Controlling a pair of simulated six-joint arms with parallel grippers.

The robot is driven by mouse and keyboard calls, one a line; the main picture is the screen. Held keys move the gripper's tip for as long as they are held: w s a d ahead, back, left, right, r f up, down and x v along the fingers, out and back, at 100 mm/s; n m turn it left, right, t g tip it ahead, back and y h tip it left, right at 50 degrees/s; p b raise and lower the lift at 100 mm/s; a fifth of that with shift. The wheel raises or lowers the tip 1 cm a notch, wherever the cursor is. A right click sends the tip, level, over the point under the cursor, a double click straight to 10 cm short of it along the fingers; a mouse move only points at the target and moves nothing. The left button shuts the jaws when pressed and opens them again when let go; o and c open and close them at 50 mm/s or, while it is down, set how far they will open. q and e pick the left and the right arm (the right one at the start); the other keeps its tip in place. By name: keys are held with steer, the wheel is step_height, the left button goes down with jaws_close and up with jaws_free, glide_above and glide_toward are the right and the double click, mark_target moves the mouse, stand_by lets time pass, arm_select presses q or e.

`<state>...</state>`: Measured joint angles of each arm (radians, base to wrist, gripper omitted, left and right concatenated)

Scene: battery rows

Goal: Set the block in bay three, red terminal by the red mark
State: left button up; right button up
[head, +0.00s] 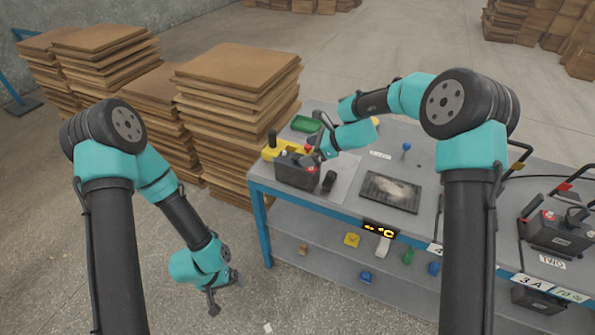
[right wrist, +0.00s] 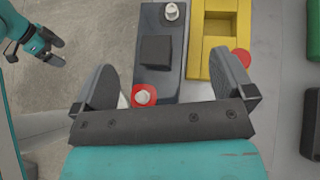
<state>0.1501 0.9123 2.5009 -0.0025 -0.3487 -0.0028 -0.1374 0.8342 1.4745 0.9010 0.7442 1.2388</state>
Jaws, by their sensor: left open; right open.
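A dark battery block (head: 292,178) stands at the left end of the bench. In the right wrist view the block (right wrist: 152,78) shows a red-ringed terminal (right wrist: 143,97) at its near end and a plain grey terminal (right wrist: 171,12) at its far end. My right gripper (head: 318,152) is open over the block's red end; in its wrist view the fingers (right wrist: 165,88) are spread wide, with the red terminal between them. I cannot tell whether they touch it. My left gripper (head: 226,298) is open and empty, hanging low left of the bench. Bay three and its red mark cannot be made out.
A yellow compartmented holder (right wrist: 217,35) with a red disc (right wrist: 241,59) sits beside the block. Another battery (head: 558,233) stands at right by a "TWO" label (head: 552,261). Board stacks (head: 240,100) stand behind.

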mark_target(299, 156)
steer(key=shift+s+f+x, duration=0.1)
steer(key=shift+s+x, duration=0.05)
steer(key=shift+x, duration=1.15)
steer(key=shift+s+f+x, duration=0.15)
steer(key=shift+x, duration=1.1)
steer(key=shift+d, duration=0.1)
steer(key=shift+c, duration=0.3)
steer(key=c, duration=1.8)
steer(key=shift+r, duration=0.15)
jaws_close()
